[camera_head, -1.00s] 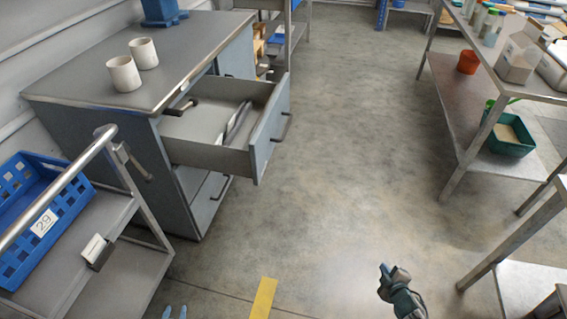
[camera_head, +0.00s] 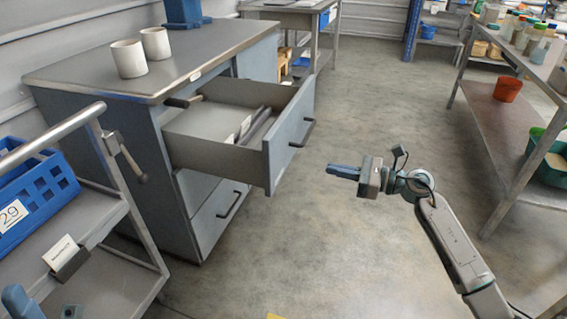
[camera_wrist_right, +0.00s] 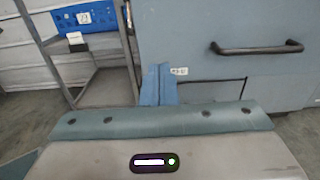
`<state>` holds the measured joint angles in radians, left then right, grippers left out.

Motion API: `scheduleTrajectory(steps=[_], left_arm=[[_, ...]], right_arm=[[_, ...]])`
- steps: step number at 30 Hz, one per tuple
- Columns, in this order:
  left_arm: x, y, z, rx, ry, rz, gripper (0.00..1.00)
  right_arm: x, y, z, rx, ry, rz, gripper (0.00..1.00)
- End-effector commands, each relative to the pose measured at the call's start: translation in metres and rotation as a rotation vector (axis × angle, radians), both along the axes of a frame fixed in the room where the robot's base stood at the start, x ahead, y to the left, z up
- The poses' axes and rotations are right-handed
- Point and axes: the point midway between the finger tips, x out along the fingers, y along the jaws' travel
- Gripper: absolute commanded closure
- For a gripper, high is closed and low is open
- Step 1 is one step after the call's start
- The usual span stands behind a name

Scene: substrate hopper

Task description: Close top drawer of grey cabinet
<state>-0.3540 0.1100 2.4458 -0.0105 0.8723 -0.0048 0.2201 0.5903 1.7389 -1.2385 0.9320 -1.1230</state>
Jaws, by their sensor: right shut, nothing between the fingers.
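The grey cabinet (camera_head: 115,128) stands at the left in the head view, and its top drawer (camera_head: 285,138) is pulled well out. Flat items lie inside the drawer. The drawer's dark bar handle (camera_head: 303,133) is on its front, and a bar handle also shows in the right wrist view (camera_wrist_right: 257,48). My right gripper (camera_head: 330,169) is shut and empty, to the right of the drawer front and apart from it, pointing left. Its blue fingers (camera_wrist_right: 158,85) show in the right wrist view. At the bottom left of the head view, a blue part (camera_head: 17,300) looks like my left gripper; its jaws are unclear.
A metal cart (camera_head: 95,270) with a blue crate (camera_head: 35,195) stands close left of the cabinet. Two white cups (camera_head: 128,58) stand on the cabinet top. Shelving (camera_head: 500,125) lines the right. The floor between is clear.

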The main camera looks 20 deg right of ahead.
Motion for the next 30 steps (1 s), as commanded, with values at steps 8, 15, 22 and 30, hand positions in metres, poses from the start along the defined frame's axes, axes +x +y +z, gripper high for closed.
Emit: scheduleTrajectory(steps=[8,15,22,30], left_arm=[[0.001,0.0,0.0,0.001,0.006,0.001,0.66],[0.001,0.0,0.0,0.0,0.007,0.001,0.66],[0.001,0.0,-0.002,-0.001,0.006,0.001,0.66],[0.001,0.0,-0.001,-0.002,0.003,0.001,0.66]], right_arm=[[0.026,0.038,0.002,0.009,0.0,0.0,1.0],[0.05,0.075,0.002,0.011,0.001,-0.001,1.0],[0.068,0.1,0.0,0.01,0.004,-0.001,1.0],[0.074,0.109,0.001,0.006,0.004,-0.002,1.0]])
